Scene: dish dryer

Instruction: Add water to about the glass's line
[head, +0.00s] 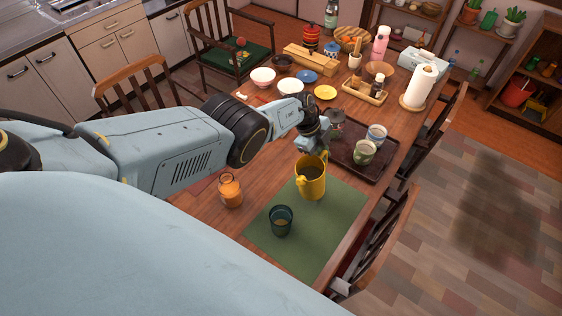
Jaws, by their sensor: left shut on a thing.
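A yellow pitcher (311,182) is upright over the far part of the green mat (300,235). Its inside looks dark. My left gripper (312,148) is at the pitcher's far upper side and is shut on it; the fingertips are partly hidden. I cannot tell if the pitcher's base touches the mat. A dark teal glass (281,221) stands upright on the mat, nearer and a little left of the pitcher, apart from it. Something brownish shows inside the glass, but its level and any line are too small to read. My right gripper is not in view.
An orange jar (230,190) stands left of the mat. A dark tray (365,178) with two cups lies behind and right of the pitcher. Bowls, a paper towel roll (418,86) and bottles fill the table's far part. The mat's near right part is clear. Chairs line the table.

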